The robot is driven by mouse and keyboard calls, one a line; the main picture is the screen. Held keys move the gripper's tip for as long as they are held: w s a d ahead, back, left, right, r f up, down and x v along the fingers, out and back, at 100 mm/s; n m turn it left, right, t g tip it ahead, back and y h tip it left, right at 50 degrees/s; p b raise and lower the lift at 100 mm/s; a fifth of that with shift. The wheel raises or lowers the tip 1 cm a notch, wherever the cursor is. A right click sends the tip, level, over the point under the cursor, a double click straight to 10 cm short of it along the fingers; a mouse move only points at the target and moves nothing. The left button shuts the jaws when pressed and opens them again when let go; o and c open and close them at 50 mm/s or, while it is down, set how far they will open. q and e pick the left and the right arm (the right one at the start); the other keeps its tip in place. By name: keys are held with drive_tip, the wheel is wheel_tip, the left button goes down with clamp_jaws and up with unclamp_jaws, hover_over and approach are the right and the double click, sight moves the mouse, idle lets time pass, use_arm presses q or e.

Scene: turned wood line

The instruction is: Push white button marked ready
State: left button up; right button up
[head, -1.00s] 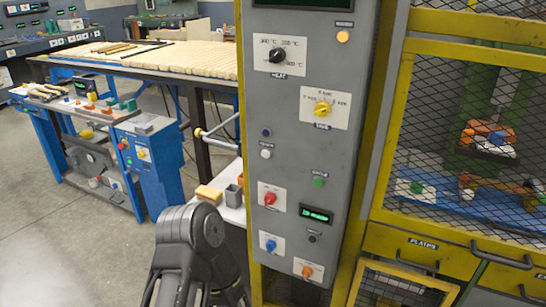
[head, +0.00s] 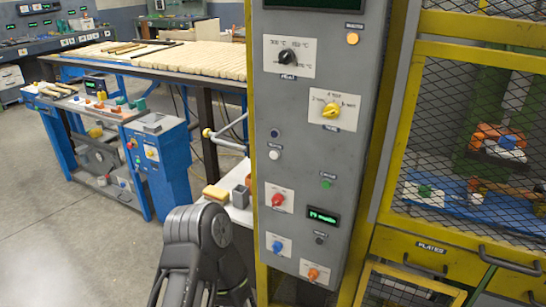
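A small white button (head: 274,155) sits on the left side of the tall grey control panel (head: 300,205), below a dark round button (head: 274,133). The small label by the white button is too blurred to read for sure. Nothing touches the button. A dark jointed part of one of my arms (head: 200,232) stands at the bottom, left of the panel and apart from it. Neither of my grippers shows.
The panel also carries a black knob (head: 289,57), a yellow knob (head: 331,110), and red (head: 277,200), blue (head: 277,246), orange (head: 313,274) and green (head: 326,184) controls. A yellow-framed mesh cage (head: 470,130) stands at right. Open floor (head: 70,250) lies at left.

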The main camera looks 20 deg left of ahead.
use_arm(q)
clamp_jaws()
idle(1.1)
